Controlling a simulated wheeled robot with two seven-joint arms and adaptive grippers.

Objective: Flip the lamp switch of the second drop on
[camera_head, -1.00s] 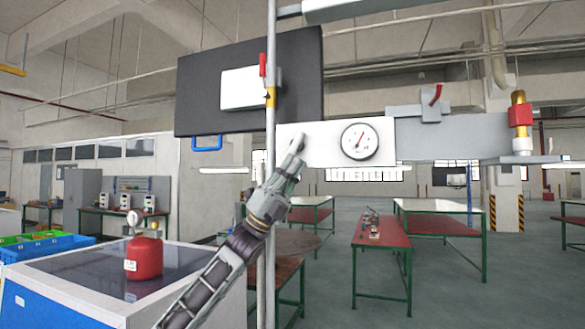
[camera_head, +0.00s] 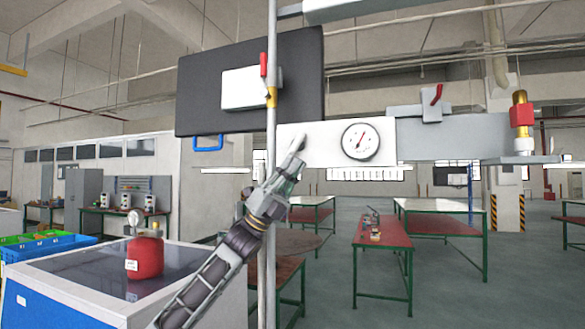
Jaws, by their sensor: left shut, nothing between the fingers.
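My left gripper (camera_head: 297,142) is shut and empty. Its fingertips are in front of the left part of the white panel (camera_head: 325,155), left of a round dial gauge (camera_head: 360,141). I cannot tell whether they touch the panel. No lamp switch can be made out clearly; the fingers may cover one. A thin vertical pipe (camera_head: 270,180) with a red-handled valve (camera_head: 264,64) runs just left of the fingertips. My right gripper is not in view.
A brass and red valve (camera_head: 522,115) stands at the right end of the grey beam. A red canister (camera_head: 145,255) stands on the cabinet at lower left. Red-topped tables (camera_head: 382,238) are farther back.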

